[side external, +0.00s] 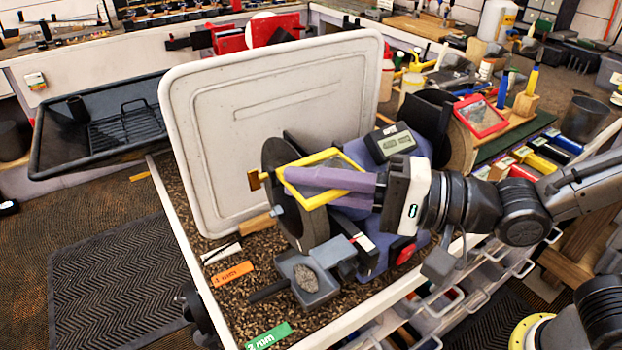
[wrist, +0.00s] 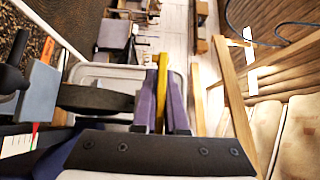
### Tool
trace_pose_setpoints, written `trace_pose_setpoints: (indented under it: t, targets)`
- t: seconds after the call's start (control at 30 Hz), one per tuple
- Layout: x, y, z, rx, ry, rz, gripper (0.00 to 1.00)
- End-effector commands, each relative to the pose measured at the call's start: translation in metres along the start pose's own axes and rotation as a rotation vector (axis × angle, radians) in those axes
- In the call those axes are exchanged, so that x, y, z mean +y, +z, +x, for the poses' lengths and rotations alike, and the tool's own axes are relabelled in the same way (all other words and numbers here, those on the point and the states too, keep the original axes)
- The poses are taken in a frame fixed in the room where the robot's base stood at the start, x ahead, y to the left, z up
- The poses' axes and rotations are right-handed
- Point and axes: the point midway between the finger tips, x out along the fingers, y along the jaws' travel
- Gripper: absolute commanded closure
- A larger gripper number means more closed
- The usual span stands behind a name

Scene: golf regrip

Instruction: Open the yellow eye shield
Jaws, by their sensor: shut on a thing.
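The yellow eye shield (side external: 318,203) is a yellow frame around a clear pane, over the left grinding wheel (side external: 290,180) of a blue bench grinder (side external: 372,255). My gripper (side external: 335,190) has long purple fingers and reaches in from the right. Its fingers are shut on the shield's frame. In the wrist view the yellow frame (wrist: 161,85) shows edge-on between the two purple fingers (wrist: 161,110). The shield's pane is partly hidden behind the fingers in the side view.
A red-framed shield (side external: 481,116) stands over the grinder's right side. A white upright panel (side external: 270,100) is close behind the left wheel. A grey tool rest and tray (side external: 308,279) sit in front of it. Orange (side external: 231,274) and green (side external: 268,336) labels lie on the bench.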

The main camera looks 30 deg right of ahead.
Motion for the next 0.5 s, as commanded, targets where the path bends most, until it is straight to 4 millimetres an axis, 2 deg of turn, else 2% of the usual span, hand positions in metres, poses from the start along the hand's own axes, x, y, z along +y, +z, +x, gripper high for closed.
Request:
trace_pose_setpoints:
  t: [0.5]
  targets:
    - [-0.0043,-0.0001,0.0005,-0.002,0.042,0.045,1.0]
